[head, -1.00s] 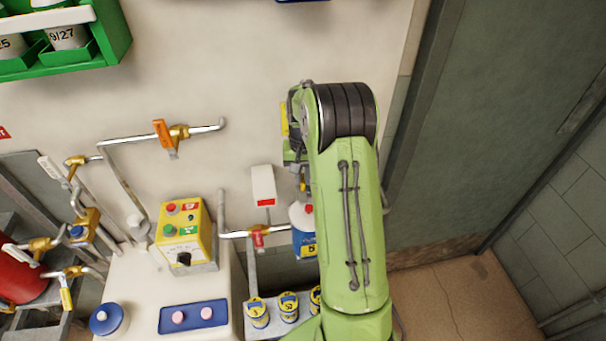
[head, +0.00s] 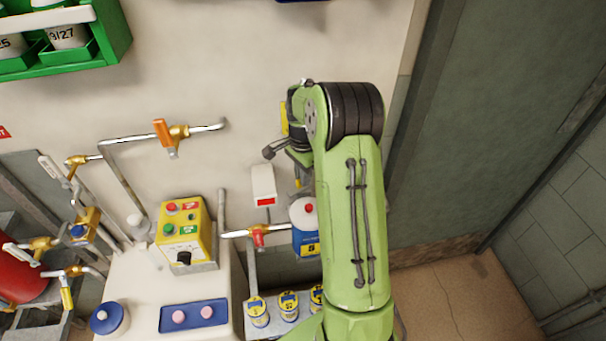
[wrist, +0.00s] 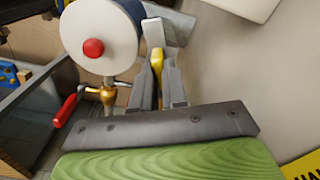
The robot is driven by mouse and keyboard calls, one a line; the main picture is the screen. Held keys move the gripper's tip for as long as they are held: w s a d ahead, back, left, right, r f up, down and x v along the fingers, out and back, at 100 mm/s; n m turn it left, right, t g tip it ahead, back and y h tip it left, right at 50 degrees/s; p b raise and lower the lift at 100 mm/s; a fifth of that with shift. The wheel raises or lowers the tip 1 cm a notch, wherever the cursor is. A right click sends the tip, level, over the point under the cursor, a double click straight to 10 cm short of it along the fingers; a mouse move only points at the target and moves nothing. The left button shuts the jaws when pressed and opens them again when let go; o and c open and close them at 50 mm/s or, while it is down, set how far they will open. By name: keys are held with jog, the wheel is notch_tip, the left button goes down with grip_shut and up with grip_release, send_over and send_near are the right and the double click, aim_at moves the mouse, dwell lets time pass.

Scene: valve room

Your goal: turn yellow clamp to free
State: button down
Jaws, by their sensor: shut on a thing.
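The yellow clamp (wrist: 157,62) shows in the wrist view as a small yellow piece between the two fingers of my gripper (wrist: 160,82). My gripper is shut on it. The fingers cover most of the clamp, so its angle is hard to tell. In the head view my arm hides most of the gripper and clamp; a small bit of yellow (head: 298,182) shows left of the arm, close to the wall.
Several yellow-blue tins (head: 288,306) stand below. A dark door is at right.

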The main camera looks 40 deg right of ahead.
jog(key=m, duration=0.5)
jog(key=shift+b, duration=0.3)
dwell(0.4)
jog(key=c, duration=1.2)
grip_release()
jog(key=shift+o, duration=0.2)
notch_tip(320, 180, up, 16)
jog(key=p, duration=0.3)
jog(key=shift+f, duration=0.15)
